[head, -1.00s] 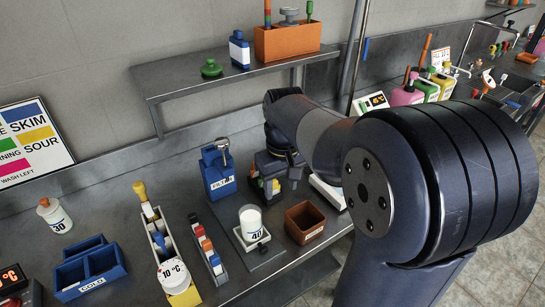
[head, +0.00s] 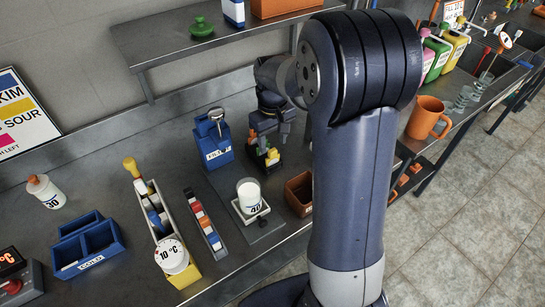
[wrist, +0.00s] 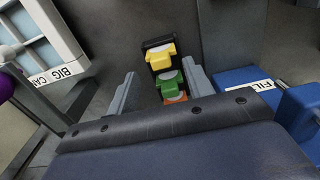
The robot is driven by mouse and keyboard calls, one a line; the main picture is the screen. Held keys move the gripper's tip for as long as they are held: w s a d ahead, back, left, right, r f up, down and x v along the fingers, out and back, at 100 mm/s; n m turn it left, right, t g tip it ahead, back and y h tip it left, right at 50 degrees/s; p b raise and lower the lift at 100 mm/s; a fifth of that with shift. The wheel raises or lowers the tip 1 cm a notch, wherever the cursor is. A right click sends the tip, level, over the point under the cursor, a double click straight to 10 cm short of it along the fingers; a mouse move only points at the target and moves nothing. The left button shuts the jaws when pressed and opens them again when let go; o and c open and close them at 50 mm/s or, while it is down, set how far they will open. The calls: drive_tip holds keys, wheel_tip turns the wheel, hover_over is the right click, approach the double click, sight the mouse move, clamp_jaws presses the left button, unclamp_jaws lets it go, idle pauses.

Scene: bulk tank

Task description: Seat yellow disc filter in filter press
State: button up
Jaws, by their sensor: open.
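A small dark rack (head: 262,160) holds yellow, green and orange pieces. The yellow disc filter (wrist: 160,56) is uppermost in the wrist view, with the green piece (wrist: 170,84) and an orange one (wrist: 175,99) below it. My gripper (wrist: 160,71) is open, its two fingers on either side of the rack, with nothing visibly gripped. In the head view my gripper (head: 268,140) points down over the rack and partly hides it. The blue filter press (head: 215,150) with a metal handle stands just left of the rack; its label shows in the wrist view (wrist: 247,87).
A white cup marked 40 (head: 249,193) on a stand and a brown box (head: 299,190) stand in front of the rack. A narrow holder of coloured pieces (head: 205,225) lies to the left. A metal shelf (head: 170,62) runs above the back of the bench.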

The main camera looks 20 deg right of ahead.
sight(272, 159)
drive_tip(key=shift+f, duration=1.35)
drive_tip(key=shift+c, duration=0.4)
clamp_jaws()
